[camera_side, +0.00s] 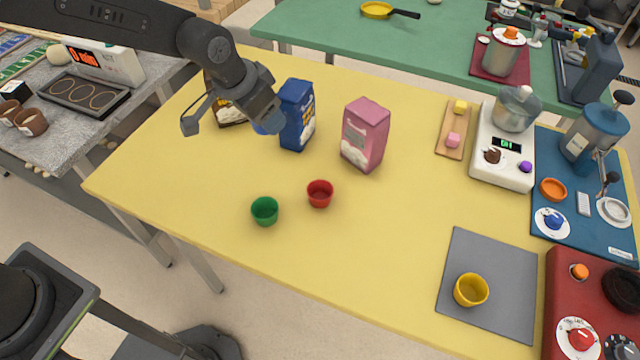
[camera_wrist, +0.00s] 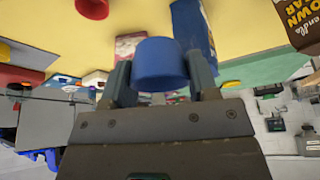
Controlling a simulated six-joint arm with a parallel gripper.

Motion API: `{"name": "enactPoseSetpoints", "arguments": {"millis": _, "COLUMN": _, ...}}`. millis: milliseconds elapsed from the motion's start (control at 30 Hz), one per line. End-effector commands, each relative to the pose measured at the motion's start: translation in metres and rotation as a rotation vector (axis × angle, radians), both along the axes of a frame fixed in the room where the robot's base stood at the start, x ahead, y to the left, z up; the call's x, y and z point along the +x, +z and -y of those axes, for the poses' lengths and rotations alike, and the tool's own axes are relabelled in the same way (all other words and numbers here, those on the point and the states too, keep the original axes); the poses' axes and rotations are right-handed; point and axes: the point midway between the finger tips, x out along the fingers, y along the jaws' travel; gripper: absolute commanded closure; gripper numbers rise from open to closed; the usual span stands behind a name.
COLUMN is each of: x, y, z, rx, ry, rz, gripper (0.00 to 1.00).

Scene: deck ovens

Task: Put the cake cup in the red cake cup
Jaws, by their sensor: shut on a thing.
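A blue cake cup (camera_wrist: 160,62) is between the two fingers of my gripper (camera_wrist: 160,75) in the wrist view, and the gripper is shut on it. In the side view a small part of the blue cup (camera_side: 262,128) shows below the gripper, left of the blue box; the rest is hidden by the gripper. The red cake cup (camera_side: 320,193) stands upright on the yellow table, in front and to the right of my gripper. It also shows at the top of the wrist view (camera_wrist: 92,7). It looks empty.
A green cup (camera_side: 265,211) stands left of the red cup. A blue box (camera_side: 297,115), a pink box (camera_side: 366,134) and a partly hidden brown box (camera_side: 229,112) stand behind. A yellow cup (camera_side: 471,290) is on a grey mat (camera_side: 490,250). The yellow table is clear around the cups.

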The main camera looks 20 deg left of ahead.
Motion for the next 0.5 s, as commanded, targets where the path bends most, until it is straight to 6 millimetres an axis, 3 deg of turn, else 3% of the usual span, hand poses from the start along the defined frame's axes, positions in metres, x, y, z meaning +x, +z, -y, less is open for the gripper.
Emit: {"name": "enactPoseSetpoints", "arguments": {"millis": 500, "x": -0.010, "y": -0.062, "z": 0.100, "rx": 0.002, "ry": -0.005, "rz": -0.001, "gripper": 0.68}}
